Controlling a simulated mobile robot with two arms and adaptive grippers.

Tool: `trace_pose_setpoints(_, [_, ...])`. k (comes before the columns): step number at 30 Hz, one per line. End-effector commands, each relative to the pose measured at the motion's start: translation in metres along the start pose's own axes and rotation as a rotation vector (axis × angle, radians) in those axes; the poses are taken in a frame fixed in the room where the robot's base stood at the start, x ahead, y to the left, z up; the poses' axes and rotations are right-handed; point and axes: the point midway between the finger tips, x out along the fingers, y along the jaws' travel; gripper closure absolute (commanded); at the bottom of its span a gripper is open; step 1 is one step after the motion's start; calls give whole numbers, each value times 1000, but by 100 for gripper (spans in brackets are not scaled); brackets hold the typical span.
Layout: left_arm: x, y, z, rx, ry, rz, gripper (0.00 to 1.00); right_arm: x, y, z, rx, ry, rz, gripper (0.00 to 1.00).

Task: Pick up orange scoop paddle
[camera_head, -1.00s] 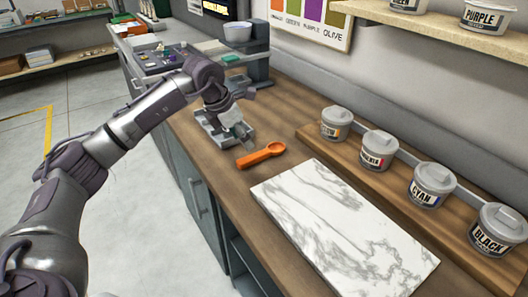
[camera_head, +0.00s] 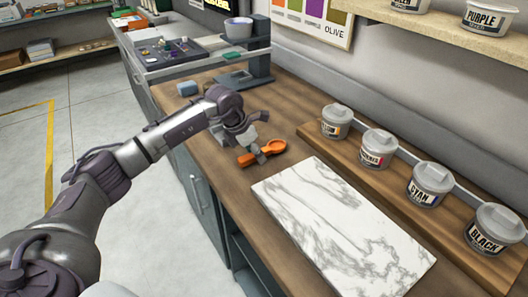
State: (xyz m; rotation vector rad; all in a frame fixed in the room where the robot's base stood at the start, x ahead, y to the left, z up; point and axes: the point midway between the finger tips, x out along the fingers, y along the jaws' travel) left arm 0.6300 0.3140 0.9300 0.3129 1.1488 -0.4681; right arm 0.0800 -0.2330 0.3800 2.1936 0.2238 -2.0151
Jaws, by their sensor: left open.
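The orange scoop paddle (camera_head: 274,147) lies on the wooden counter (camera_head: 213,150), just beyond the left corner of the marble slab. Its bowl points to the right and its handle to the left. My left gripper (camera_head: 261,155) is over the paddle, with its grey fingers open at the middle of the handle and covering part of it. I cannot tell whether the fingers touch it. My right gripper is not in view.
A white marble slab (camera_head: 340,226) lies in front. Lidded ink tubs, including the cyan one (camera_head: 429,186), stand on a wooden riser along the wall.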

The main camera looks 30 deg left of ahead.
Motion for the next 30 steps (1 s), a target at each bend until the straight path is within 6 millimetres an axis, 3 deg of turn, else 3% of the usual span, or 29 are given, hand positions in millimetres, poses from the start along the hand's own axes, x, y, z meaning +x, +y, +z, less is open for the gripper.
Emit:
trace_pose_setpoints(12, [3,0,-2,0,0,0,46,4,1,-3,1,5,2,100])
trace_pose_setpoints(22, [4,0,-2,0,2,0,100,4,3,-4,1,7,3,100])
trace_pose_setpoints(30, [4,0,-2,0,3,-1,100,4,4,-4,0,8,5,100])
